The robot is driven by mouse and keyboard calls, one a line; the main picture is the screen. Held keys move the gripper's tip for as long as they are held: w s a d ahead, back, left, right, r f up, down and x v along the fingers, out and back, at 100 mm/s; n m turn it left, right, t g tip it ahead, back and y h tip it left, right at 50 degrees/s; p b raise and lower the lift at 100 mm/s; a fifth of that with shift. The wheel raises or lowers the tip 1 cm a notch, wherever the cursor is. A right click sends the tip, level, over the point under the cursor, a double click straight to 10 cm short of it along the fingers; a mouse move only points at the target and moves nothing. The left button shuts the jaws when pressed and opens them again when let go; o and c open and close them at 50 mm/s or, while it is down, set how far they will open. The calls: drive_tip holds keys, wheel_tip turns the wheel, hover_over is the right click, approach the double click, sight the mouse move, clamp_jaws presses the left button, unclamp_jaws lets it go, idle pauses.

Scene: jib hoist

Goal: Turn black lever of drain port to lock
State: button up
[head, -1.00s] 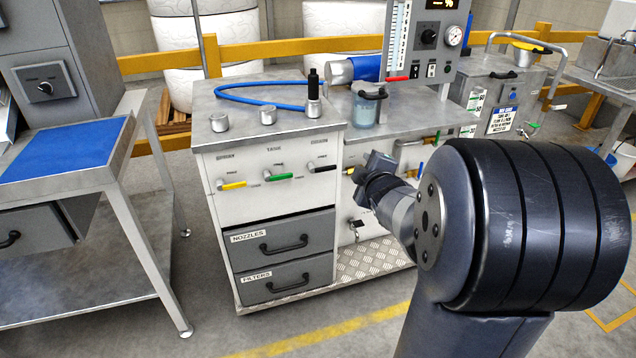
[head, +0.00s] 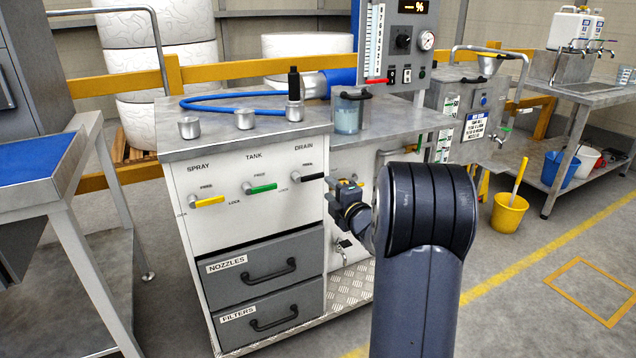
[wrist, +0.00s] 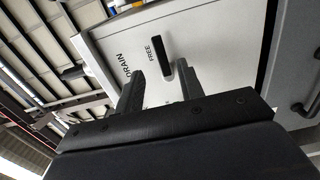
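The black drain lever (head: 313,177) is on the white front panel of the cabinet, under the DRAIN label, with its handle pointing right in the head view. A FREE mark is above it. My gripper (head: 333,184) is just right of the lever, seen partly end-on. In the wrist view my gripper (wrist: 160,84) has two dark fingers apart with nothing visibly held between them. The black lever (wrist: 161,50) shows beyond the fingertips, beside the FREE and DRAIN lettering. I cannot tell whether a fingertip touches it.
The yellow spray lever (head: 208,201) and green tank lever (head: 262,188) are left on the same panel. Below are the nozzles drawer (head: 264,266) and filters drawer (head: 272,314). A metal worktop (head: 226,142) overhangs the levers. A yellow bucket (head: 509,213) stands on the floor at right.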

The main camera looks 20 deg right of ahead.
sight(317, 177)
drive_tip(key=w, duration=0.7)
drive_tip(key=shift+w+a+b, duration=0.15)
drive_tip(key=shift+w+b, duration=0.1)
drive_tip(key=shift+b, duration=0.15)
drive_tip(key=shift+c, duration=0.5)
clamp_jaws()
